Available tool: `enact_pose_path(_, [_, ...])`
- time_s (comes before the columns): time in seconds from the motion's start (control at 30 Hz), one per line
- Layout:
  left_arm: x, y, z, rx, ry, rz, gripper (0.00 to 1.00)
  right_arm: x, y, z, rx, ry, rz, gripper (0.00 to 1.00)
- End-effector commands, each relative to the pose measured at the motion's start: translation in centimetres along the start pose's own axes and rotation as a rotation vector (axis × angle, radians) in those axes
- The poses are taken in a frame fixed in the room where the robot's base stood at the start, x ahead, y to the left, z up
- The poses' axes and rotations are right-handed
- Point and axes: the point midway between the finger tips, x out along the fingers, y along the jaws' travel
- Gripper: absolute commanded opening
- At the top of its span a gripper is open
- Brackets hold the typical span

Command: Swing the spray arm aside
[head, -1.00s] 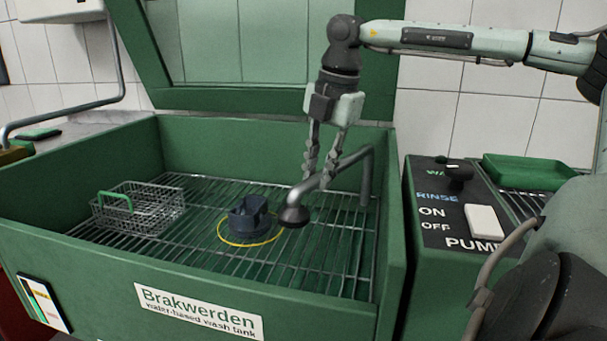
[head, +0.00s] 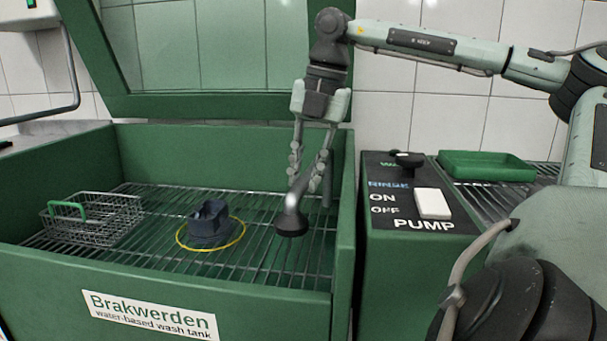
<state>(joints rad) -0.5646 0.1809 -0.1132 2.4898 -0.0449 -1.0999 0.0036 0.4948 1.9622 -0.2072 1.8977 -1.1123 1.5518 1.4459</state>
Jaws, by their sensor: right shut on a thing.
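The spray arm (head: 301,193) is a grey metal pipe inside the green wash tank (head: 345,250). It runs from an upright post (head: 327,185) near the tank's right wall to a dark round nozzle (head: 291,226). The nozzle hangs over the rack, to the right of a dark blue-grey part (head: 208,219) and apart from it. A yellow ring (head: 183,243) surrounds that part. My right gripper (head: 308,177) points down and is shut on the spray arm behind the nozzle; its fingers partly hide the pipe. My left gripper is not in view.
A wire basket (head: 95,222) with a green handle stands on the rack at the left. The tank lid (head: 230,100) is up. A pump panel (head: 412,222) with a white switch and a green tray (head: 487,165) are to the right of the tank.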

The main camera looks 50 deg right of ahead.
Motion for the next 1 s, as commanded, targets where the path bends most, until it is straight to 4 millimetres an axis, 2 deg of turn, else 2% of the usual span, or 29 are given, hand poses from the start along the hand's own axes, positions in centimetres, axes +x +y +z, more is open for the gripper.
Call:
enact_pose_path(0.27, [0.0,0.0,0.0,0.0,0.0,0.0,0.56,0.0,0.0,0.0,0.001,0.0,0.001,0.0])
enact_pose_path(0.3, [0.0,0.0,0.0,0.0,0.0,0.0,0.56,0.0,0.0,0.0,0.001,0.0,0.001,0.24])
enact_pose_path(0.43, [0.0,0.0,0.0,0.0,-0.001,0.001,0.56,0.0,0.0,0.0,0.001,0.0,0.001,0.41])
enact_pose_path(0.77, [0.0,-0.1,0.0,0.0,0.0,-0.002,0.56,-0.2,0.0,0.0,0.001,-0.001,0.002,0.41])
enact_pose_path(0.87, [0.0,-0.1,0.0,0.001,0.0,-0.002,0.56,-1.1,0.1,0.1,0.002,-0.004,0.003,0.41])
enact_pose_path(1.0, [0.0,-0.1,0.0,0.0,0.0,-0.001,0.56,-3.6,0.1,0.1,0.004,-0.005,0.003,0.41])
